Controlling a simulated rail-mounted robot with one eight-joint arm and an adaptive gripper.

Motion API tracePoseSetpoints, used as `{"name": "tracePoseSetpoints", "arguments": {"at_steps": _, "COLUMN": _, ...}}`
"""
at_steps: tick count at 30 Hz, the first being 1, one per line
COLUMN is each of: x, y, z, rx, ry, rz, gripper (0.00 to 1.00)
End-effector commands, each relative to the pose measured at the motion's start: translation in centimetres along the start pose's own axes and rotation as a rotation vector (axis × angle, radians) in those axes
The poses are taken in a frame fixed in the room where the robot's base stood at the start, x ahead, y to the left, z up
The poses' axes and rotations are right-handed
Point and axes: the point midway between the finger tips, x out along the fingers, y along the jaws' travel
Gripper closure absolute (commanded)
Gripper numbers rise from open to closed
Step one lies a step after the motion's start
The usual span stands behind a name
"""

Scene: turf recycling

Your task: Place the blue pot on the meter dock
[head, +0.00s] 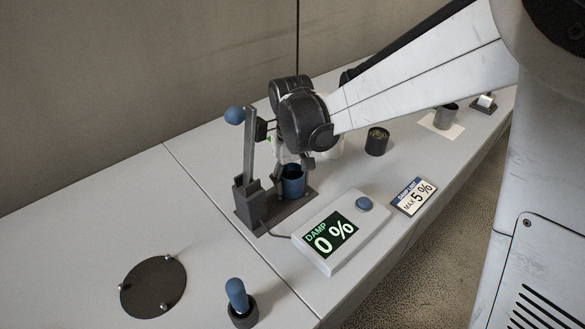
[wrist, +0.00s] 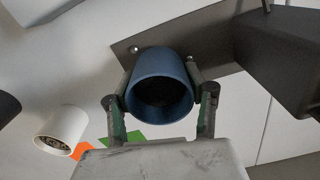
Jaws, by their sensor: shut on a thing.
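The blue pot (head: 293,184) is upright at the dark base plate of the meter dock (head: 298,205). Its open top faces the camera in the wrist view (wrist: 161,70), and its inside is dark. My gripper (head: 288,172) is shut on the pot, with one finger on each side in the wrist view (wrist: 162,85). I cannot tell whether the pot's bottom touches the plate. The dock has a dark upright with a lever topped by a blue ball (head: 235,115). The meter display (head: 331,234) reads DAMP 0 %.
A blue button (head: 363,204) sits beside the display. A card (head: 413,197) reads MAX 5 %. A dark pot (head: 377,142) stands behind. A round dark plate (head: 153,286) and a blue-topped peg (head: 238,297) are in front. A white pot (wrist: 62,128) is near orange and green patches.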

Motion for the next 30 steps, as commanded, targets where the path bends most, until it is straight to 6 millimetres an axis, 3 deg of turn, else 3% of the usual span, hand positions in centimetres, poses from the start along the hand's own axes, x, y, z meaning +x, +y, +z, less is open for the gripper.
{"name": "tracePoseSetpoints", "arguments": {"at_steps": 30, "x": 1.2, "y": 0.0, "z": 0.0, "rx": 0.0, "ry": 0.0, "rz": 0.0, "gripper": 0.8}}
